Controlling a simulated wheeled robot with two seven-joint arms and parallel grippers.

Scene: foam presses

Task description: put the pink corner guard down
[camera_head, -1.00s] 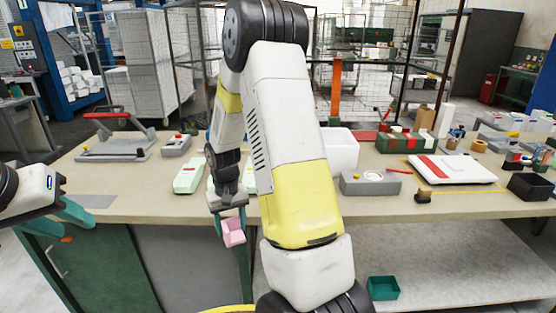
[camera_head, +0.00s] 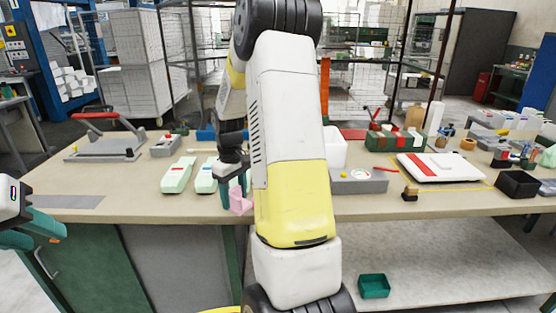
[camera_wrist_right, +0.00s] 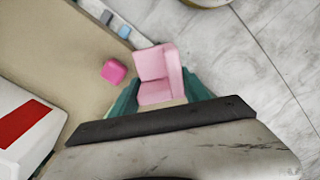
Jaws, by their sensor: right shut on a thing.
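The pink corner guard (camera_head: 240,203) is an L-shaped block held in my right gripper (camera_head: 233,180), in front of the bench's near side. In the right wrist view the guard (camera_wrist_right: 152,66) sits between the two green fingertips (camera_wrist_right: 160,97), with its inner corner showing. There it overlaps the bench edge and the grey floor; I cannot tell its height or whether it touches anything. My right arm hides part of the bench behind it. My left gripper (camera_head: 32,231) is at the left edge, fingers apart and empty, short of the bench.
A grey box (camera_head: 360,181) stands right of my arm. A small pink block (camera_wrist_right: 114,71) shows near the bench edge. The bench's left front is mostly clear.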

